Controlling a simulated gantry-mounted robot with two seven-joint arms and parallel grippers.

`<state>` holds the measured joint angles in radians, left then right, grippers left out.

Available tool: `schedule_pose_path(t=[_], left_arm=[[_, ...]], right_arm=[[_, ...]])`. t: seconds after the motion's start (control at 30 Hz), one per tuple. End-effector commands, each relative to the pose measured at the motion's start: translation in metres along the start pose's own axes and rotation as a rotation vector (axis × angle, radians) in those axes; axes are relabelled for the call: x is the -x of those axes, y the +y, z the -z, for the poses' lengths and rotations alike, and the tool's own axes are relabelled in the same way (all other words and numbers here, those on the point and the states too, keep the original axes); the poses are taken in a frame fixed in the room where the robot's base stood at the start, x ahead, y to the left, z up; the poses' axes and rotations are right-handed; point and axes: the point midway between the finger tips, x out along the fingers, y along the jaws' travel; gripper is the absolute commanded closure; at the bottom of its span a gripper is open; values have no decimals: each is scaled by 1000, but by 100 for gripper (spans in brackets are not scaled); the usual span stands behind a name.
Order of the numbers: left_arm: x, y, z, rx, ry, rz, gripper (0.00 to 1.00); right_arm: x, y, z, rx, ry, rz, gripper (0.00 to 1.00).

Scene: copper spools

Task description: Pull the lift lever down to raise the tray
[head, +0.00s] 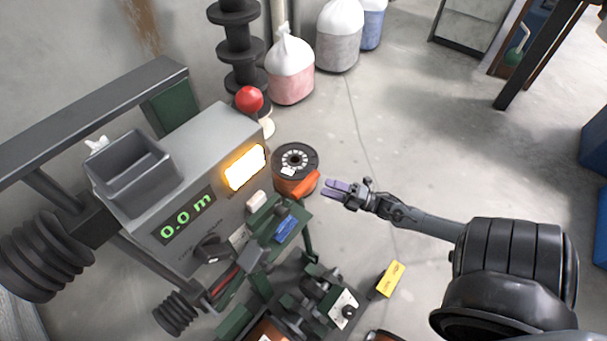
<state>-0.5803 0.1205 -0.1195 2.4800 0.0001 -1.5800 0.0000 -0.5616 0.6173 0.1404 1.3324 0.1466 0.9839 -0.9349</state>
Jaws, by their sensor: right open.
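A round red knob (248,99) shows at the far corner of the grey machine; it looks like the end of a lever, but its shaft is hidden. I cannot tell for certain which part is the lift tray. My right gripper (334,189) comes in from the right with its purple-grey fingers pointing left. It is open and empty, beside the copper spool (295,160) and its orange part (306,184), well below and right of the red knob. My left gripper is not in view.
The grey machine (185,185) has a green "0.0 m" display (187,215), a lit panel (245,168) and a dark bin (133,172) on top. A yellow block (390,279) is at the lower right. Bags (290,75) stand at the back.

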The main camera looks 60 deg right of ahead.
Motion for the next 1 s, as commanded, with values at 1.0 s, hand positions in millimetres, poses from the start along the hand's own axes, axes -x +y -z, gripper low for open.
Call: schedule_pose_path(t=[1.0], left_arm=[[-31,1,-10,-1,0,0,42]], right_arm=[[-95,1,0,0,0,1,42]])
